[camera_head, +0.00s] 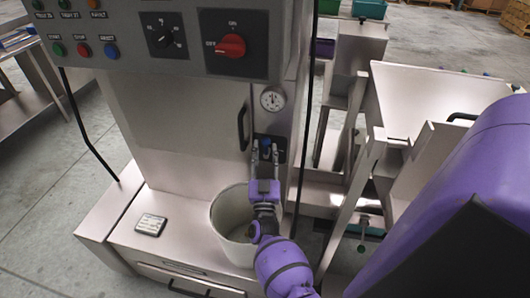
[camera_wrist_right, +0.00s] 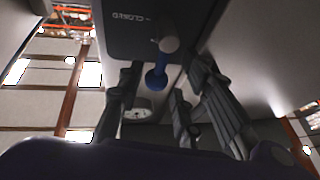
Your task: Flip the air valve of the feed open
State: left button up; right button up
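The air valve is a dark plate (camera_wrist_right: 125,30) with a blue-tipped lever (camera_wrist_right: 157,76) on a grey pivot; lettering that looks like CLOSED shows inverted in the right wrist view. In the head view the blue lever (camera_head: 266,143) sits on the machine's front, below the round gauge (camera_head: 272,99). My right gripper (camera_head: 265,153) is open in front of the valve. In the wrist view its dark fingers stand apart, with the lever tip between them; I see no clear contact. My left gripper is not in view.
A control panel with a red rotary switch (camera_head: 230,46) overhangs above. A black door handle (camera_head: 243,128) is just left of the valve. A pale bucket (camera_head: 223,215) stands below, beside my right arm. A small display box (camera_head: 151,224) lies on the ledge. A steel hopper (camera_head: 430,95) stands right.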

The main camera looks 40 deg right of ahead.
jog(key=v, duration=0.7)
jog(key=shift+a+f, duration=0.1)
jog(key=shift+a, duration=0.05)
dwell(0.3)
